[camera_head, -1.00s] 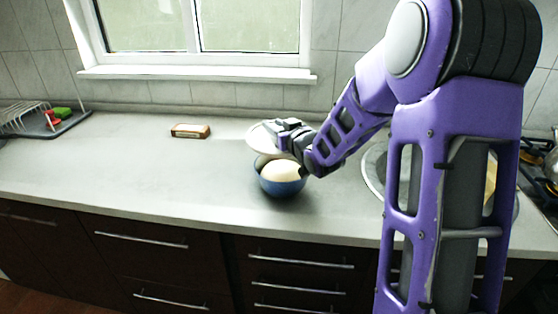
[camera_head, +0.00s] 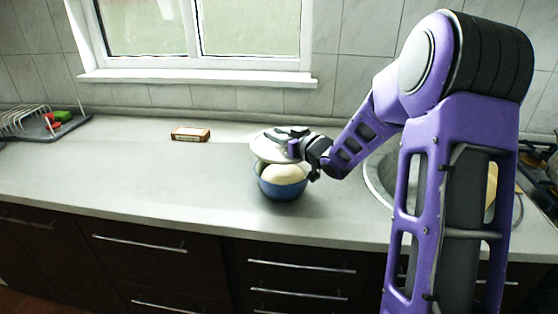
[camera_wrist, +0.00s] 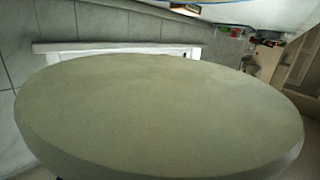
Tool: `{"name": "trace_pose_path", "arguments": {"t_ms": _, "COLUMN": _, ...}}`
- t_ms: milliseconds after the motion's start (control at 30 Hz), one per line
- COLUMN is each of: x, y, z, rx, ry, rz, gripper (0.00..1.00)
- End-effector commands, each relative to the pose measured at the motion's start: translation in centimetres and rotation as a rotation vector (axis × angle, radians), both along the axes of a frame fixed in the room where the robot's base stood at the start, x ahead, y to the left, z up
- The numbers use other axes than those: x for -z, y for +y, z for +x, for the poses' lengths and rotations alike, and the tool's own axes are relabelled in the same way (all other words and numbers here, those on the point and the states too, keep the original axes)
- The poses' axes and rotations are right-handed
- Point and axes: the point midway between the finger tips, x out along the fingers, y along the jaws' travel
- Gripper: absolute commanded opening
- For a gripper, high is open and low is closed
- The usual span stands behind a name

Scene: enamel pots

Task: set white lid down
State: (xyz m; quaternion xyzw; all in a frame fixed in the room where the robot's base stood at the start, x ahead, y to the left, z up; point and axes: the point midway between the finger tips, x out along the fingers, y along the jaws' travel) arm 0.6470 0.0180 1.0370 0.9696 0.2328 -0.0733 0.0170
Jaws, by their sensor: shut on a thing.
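The white lid (camera_head: 266,152) is held by my gripper (camera_head: 290,140), which is shut on it, above and slightly behind the blue pot (camera_head: 282,190). The lid is tilted and looks apart from the pot, though its lower edge overlaps the contents in the head view. The pot stands on the counter with a pale rounded mass (camera_head: 284,174) in it. In the wrist view the lid (camera_wrist: 160,115) fills most of the picture as a broad disc. The fingertips are hidden there, and the exact grip point is hard to see.
A small brown-edged box (camera_head: 190,134) lies on the counter (camera_head: 130,175) left of the pot. A dish rack (camera_head: 40,122) stands at the far left. A round sink (camera_head: 376,180) is to the right. The counter between rack and pot is mostly clear.

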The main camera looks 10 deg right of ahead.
Motion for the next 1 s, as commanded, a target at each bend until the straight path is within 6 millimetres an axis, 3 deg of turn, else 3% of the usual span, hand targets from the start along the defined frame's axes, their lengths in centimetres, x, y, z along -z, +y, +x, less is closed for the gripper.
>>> {"name": "trace_pose_path", "arguments": {"t_ms": 467, "x": 5.9, "y": 0.1, "z": 0.0, "rx": -0.001, "ry": 0.001, "rz": 0.001, "gripper": 0.00}}
{"name": "trace_pose_path", "arguments": {"t_ms": 900, "x": 6.7, "y": 0.0, "z": 0.0, "rx": 0.000, "ry": -0.001, "rz": 0.000, "gripper": 0.00}}
{"name": "trace_pose_path", "arguments": {"t_ms": 933, "x": 6.6, "y": 0.0, "z": 0.0, "rx": 0.000, "ry": -0.001, "rz": 0.000, "gripper": 0.34}}
{"name": "trace_pose_path", "arguments": {"t_ms": 1000, "x": 6.5, "y": 0.0, "z": 0.0, "rx": 0.000, "ry": 0.000, "rz": -0.001, "gripper": 0.47}}
